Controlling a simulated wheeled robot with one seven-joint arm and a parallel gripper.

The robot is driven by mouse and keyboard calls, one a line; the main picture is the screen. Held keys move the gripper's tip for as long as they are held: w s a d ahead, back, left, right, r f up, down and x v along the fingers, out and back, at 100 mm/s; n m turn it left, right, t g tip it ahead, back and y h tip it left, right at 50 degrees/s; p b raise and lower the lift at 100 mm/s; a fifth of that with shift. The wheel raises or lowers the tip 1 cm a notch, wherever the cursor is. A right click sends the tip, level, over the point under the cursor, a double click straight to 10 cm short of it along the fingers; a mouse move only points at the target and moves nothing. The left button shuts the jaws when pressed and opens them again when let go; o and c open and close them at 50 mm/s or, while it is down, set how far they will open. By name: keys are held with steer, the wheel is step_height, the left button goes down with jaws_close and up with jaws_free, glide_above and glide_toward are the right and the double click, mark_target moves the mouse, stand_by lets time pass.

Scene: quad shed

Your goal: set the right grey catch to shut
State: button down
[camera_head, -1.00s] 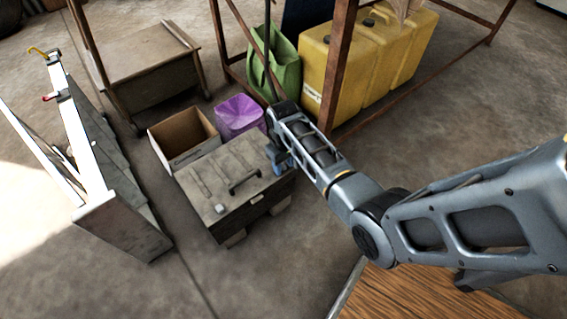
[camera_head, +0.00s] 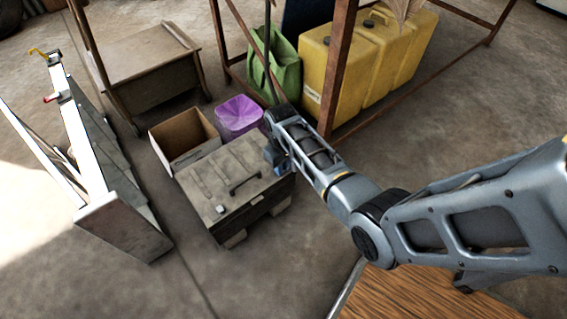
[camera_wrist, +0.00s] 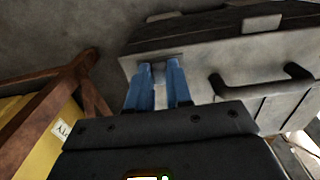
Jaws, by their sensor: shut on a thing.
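A small pale catch (camera_head: 221,209) shows at the lid's near left corner. My gripper (camera_head: 279,164) is at the chest's right end. In the wrist view its blue fingers (camera_wrist: 159,82) are closed around a small pale piece (camera_wrist: 160,92), which looks like the right grey catch, at the lid's edge. The chest's dark handle (camera_wrist: 265,82) shows to the right of it. The fingers hide most of the catch, so I cannot tell its setting.
An open cardboard box (camera_head: 184,142) and a purple bin (camera_head: 239,116) stand behind the chest. A rusty metal frame (camera_head: 336,70) with yellow canisters (camera_head: 350,75) and a green bag (camera_head: 280,65) is behind my gripper. Floor in front of the chest is clear.

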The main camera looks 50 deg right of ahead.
steer(key=shift+w+a+r+p, duration=0.2)
steer(key=shift+a+p, duration=0.1)
steer(key=shift+a, duration=0.25)
steer(key=shift+a+f, duration=0.15)
steer(key=shift+f, duration=0.05)
steer(key=c, duration=1)
jaws_free()
step_height(320, 180, up, 8)
steer(key=p, duration=0.3)
steer(key=shift+f, duration=0.1)
